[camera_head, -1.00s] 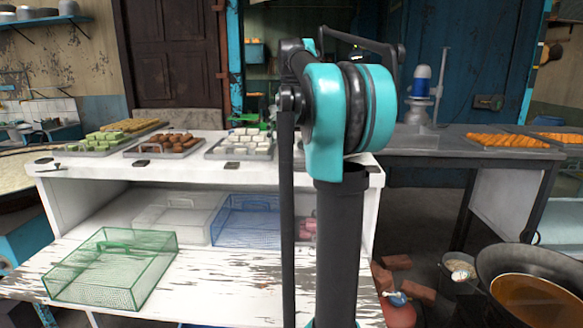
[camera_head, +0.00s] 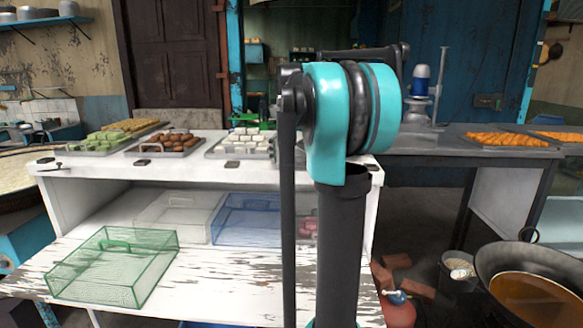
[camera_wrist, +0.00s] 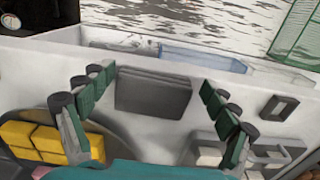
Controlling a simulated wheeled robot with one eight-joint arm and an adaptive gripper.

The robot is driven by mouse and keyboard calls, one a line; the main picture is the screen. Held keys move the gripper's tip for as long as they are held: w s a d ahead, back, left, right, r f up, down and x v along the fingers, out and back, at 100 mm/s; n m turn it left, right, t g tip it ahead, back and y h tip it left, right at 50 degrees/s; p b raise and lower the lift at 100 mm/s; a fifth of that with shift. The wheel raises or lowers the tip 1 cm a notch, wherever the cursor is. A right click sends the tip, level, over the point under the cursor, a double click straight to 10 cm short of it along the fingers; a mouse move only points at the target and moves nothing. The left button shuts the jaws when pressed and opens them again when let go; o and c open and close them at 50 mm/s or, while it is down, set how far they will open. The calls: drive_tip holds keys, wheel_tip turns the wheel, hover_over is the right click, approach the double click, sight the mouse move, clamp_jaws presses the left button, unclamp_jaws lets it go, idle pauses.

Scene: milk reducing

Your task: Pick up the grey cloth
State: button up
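The grey cloth (camera_wrist: 152,92) appears in the wrist view as a flat, folded dark grey rectangle on the white counter top (camera_wrist: 145,130). My gripper (camera_wrist: 157,83) is open, with one green-and-black finger on each side of the cloth. A gap shows between each finger and the cloth, and nothing is held. How far the fingers are above the counter is hard to tell. In the head view my arm stands in front of the counter, and I cannot make out the cloth or the gripper there.
Trays of green, brown and white sweets (camera_head: 250,140) stand on the counter. Yellow blocks (camera_wrist: 30,138) lie close to one finger in the wrist view. A green wire basket (camera_head: 115,268) sits on the lower shelf. A pan of oil (camera_head: 535,290) is at the right.

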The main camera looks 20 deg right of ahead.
drive_tip(key=c, duration=0.6)
drive_tip(key=shift+c, duration=0.2)
wheel_tip(320, 180, up, 20)
idle(0.4)
